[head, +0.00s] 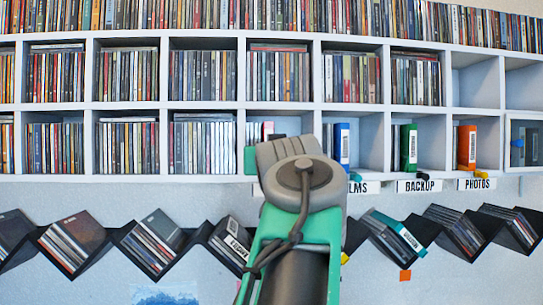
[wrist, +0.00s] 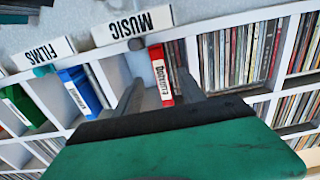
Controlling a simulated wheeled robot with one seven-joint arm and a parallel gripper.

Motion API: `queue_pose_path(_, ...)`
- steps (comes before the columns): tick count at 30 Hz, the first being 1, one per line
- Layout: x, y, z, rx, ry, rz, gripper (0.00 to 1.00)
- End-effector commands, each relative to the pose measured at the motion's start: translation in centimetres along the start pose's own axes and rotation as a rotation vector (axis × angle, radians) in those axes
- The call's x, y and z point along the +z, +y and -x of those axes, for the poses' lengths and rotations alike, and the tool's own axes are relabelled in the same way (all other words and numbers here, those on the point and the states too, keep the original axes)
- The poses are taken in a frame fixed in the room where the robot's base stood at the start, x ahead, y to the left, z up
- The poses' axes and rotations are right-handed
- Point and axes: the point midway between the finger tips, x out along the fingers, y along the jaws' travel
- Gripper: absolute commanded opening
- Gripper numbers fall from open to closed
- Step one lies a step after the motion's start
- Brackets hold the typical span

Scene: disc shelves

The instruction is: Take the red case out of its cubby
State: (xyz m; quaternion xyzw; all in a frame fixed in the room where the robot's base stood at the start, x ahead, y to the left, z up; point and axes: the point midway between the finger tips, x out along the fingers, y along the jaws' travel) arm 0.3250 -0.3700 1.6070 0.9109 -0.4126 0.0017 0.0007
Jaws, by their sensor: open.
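The red case (wrist: 161,68) stands upright in the cubby behind the MUSIC label (wrist: 133,25) in the wrist view, which shows the shelf upside down. It has a white spine label. My gripper (wrist: 159,84) is open, with one finger on each side of the case in the picture. I cannot tell how deep the fingers reach or whether they touch it. Nothing is held. In the head view my arm hides most of this cubby and the gripper's fingers.
Neighbouring cubbies hold a blue case (head: 342,145), a green case (head: 408,147) and an orange case (head: 466,147). Disc rows (wrist: 235,50) stand close beside the red case. Zigzag racks (head: 150,240) of discs hang below the shelf.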

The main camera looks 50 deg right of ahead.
Motion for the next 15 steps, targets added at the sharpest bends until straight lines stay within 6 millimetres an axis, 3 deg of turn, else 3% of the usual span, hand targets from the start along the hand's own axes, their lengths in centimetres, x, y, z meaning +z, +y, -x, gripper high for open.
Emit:
queue_pose_path(7,-0.2,-0.1,-4.4,-0.003,-0.004,0.000,0.47)
queue_pose_path(15,0.1,-0.1,-5.4,0.000,-0.002,0.000,0.47)
